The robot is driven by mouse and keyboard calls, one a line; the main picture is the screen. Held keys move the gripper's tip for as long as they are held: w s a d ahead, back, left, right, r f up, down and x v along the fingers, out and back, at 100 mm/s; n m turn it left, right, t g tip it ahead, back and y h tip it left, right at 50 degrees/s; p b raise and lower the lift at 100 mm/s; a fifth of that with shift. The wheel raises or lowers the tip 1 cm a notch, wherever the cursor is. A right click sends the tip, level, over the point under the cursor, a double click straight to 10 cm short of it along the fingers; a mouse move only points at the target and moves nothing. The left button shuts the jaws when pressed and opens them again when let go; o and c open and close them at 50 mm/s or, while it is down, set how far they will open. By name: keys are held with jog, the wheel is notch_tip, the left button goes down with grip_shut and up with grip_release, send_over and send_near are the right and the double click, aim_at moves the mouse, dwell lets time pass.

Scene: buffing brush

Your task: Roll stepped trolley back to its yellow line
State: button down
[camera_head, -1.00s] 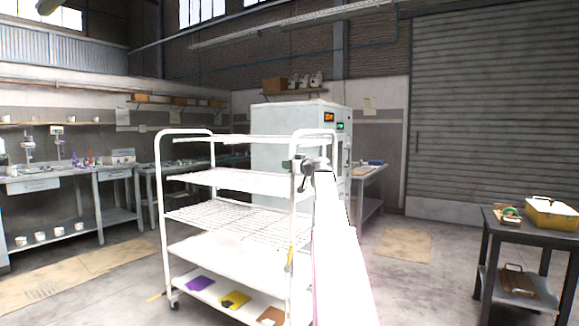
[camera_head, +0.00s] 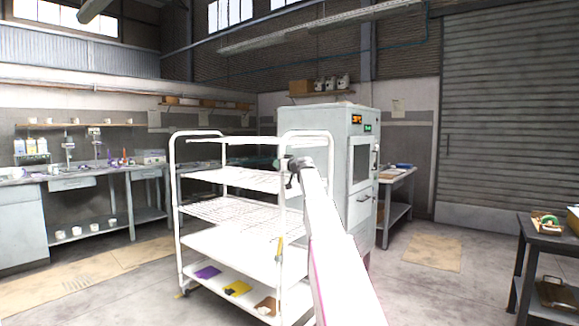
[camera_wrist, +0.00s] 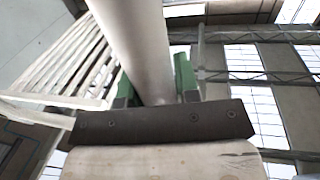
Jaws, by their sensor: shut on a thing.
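The white stepped trolley (camera_head: 215,243) stands upright in the middle of the head view, with several shelves between tubular end frames. My gripper (camera_head: 291,166) is at its near right upright, at about the height of the upper shelves. In the wrist view, the green fingers of my gripper (camera_wrist: 155,88) are shut on either side of a pale tube (camera_wrist: 135,40) of the trolley. The trolley's shelves also show at the left there.
A grey cabinet (camera_head: 360,185) with lit displays stands behind the trolley on the right. A workbench (camera_head: 68,184) runs along the left wall. A dark table (camera_head: 553,242) stands at the right edge. Floor between the trolley and that table is clear.

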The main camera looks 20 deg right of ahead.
jog(key=shift+x, duration=1.1)
jog(key=shift+s+a+r, duration=0.1)
jog(key=shift+a, duration=0.1)
jog(key=c, duration=0.8)
grip_release()
jog(key=shift+a, duration=0.1)
jog(key=shift+c, duration=0.2)
jog(key=v, duration=1)
jog(key=shift+s+d, duration=0.2)
jog(key=shift+s, duration=0.15)
